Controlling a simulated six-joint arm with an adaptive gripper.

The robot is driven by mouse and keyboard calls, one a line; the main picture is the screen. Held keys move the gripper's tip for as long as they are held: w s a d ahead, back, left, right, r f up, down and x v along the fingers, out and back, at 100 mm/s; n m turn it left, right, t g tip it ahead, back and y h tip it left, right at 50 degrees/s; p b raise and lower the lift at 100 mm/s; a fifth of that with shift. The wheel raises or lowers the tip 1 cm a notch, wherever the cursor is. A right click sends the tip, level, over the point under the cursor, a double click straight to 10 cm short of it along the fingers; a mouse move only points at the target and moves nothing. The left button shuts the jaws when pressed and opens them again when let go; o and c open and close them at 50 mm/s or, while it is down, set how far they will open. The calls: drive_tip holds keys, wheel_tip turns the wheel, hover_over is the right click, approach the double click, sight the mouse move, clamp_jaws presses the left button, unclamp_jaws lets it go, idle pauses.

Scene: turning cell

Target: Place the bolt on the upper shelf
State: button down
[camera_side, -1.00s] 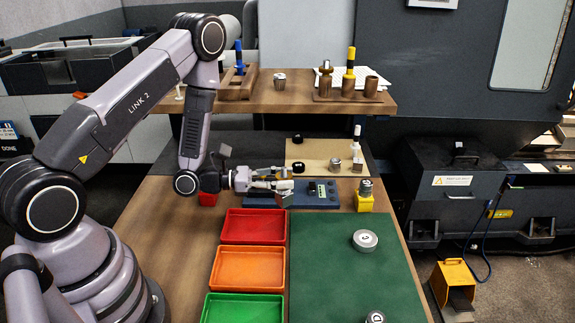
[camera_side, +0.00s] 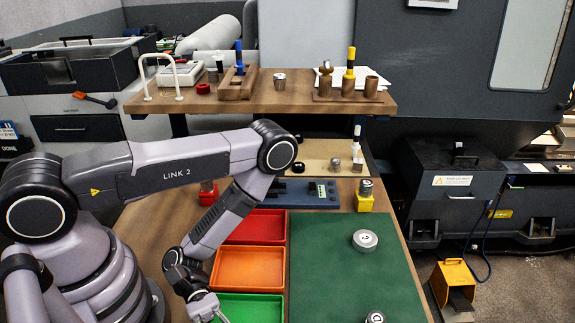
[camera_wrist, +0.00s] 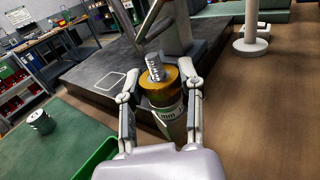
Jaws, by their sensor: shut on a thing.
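In the wrist view, my gripper (camera_wrist: 163,105) is shut on the bolt (camera_wrist: 155,68). Its grey threaded shank points up out of a brass-coloured collar. A darker body with a green and white label sits between the fingers, and its lower end is hard to make out. In the side view, my gripper (camera_side: 205,306) is low at the front, beside the green tray (camera_side: 262,297), and the bolt cannot be made out there. The wooden upper shelf (camera_side: 225,105) runs across the back, far from my gripper.
Orange (camera_side: 249,268) and red (camera_side: 257,226) trays and a green mat (camera_side: 330,270) cover the bench.

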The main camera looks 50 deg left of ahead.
drive_tip(key=shift+f, duration=1.65)
drive_tip(key=shift+f, duration=0.15)
drive_tip(key=c, duration=0.7)
unclamp_jaws()
